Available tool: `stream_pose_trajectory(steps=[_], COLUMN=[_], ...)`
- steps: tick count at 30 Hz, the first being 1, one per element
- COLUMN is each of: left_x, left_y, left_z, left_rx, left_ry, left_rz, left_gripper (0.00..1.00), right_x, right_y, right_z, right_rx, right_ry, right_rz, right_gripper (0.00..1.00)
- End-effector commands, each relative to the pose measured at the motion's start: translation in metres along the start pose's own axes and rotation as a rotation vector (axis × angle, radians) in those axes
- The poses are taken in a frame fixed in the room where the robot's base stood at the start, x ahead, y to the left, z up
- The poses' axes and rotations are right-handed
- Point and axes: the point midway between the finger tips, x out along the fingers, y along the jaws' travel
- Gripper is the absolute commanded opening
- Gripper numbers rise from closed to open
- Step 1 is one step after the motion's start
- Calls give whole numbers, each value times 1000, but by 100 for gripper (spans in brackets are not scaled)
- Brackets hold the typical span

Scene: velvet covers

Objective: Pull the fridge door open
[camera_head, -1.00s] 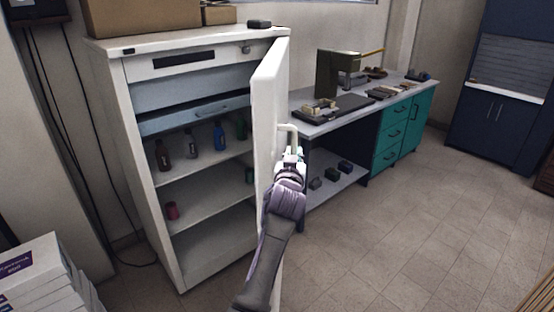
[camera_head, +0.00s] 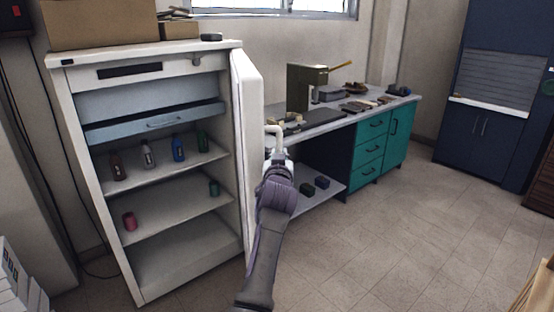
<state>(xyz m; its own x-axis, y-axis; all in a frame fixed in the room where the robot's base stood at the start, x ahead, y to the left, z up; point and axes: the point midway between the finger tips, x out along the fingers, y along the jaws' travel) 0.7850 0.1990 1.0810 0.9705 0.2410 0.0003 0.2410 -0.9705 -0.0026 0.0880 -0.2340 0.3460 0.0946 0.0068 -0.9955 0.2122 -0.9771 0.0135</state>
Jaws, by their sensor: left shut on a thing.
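The white fridge (camera_head: 238,215) stands at the left with its front open to view. Its door (camera_head: 249,125) is swung wide open on the right side, seen nearly edge-on. My left gripper (camera_head: 277,154) is shut on the pale door handle (camera_head: 275,130) on the door's outer face. The fingertips are small and partly hidden by my wrist. Inside the fridge, several bottles, among them a blue bottle (camera_head: 178,149), and a red can (camera_head: 129,221) stand on the shelves. My right gripper is not in view.
A workbench (camera_head: 326,117) with teal drawers (camera_head: 371,147) stands right behind the door, tools on top. A dark blue cabinet (camera_head: 480,138) is at the back right. Cardboard boxes (camera_head: 105,22) sit on the fridge. The tiled floor (camera_head: 390,240) at the right is clear.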

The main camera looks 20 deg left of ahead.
Motion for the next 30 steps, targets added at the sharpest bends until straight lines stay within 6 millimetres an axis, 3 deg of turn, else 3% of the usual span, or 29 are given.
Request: stream_pose_trajectory(steps=[10, 11, 15, 25, 30], left_x=[0, 0, 0, 0, 0], left_y=[-1, -1, -1, 0, -1], left_z=[0, 0, 0, -2, -23], left_rx=[-2, -2, -2, -1, -3], left_ry=[-1, -1, -1, 0, 4], left_rz=[-2, -2, -2, -2, -2], left_gripper=[0, 19, 42, 43, 43], right_x=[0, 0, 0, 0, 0], right_y=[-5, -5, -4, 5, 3], right_z=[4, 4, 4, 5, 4], right_rx=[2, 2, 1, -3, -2], right_ry=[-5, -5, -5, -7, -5], right_rz=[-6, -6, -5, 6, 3], right_gripper=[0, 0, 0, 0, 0])
